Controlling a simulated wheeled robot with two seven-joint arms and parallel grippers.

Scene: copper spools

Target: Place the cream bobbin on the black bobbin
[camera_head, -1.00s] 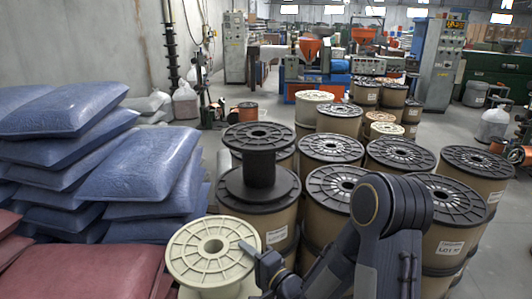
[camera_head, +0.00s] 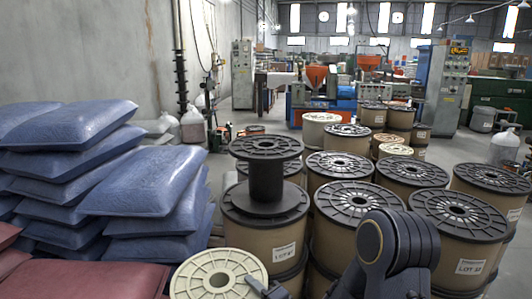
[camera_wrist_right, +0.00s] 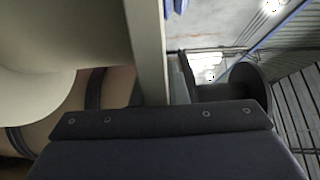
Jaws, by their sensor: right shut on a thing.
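The cream bobbin (camera_head: 190,283) is at the bottom of the head view, its slotted top flange facing up and its lower part cut off. My right gripper (camera_head: 262,287) is shut on the right edge of that flange. In the right wrist view the pale flange (camera_wrist_right: 150,50) runs into the jaws. The black bobbin (camera_head: 266,182) stands upright on a tan drum, just beyond and right of the cream one. Its top is clear, and the cream bobbin is apart from it in the picture. My left gripper is not in view.
Tan drums with black lids (camera_head: 345,200) crowd the right side, close to my right arm. Stacked blue sacks (camera_head: 150,180) and red sacks (camera_head: 85,280) fill the left. Machines (camera_head: 320,100) stand far behind. The space above the black bobbin is free.

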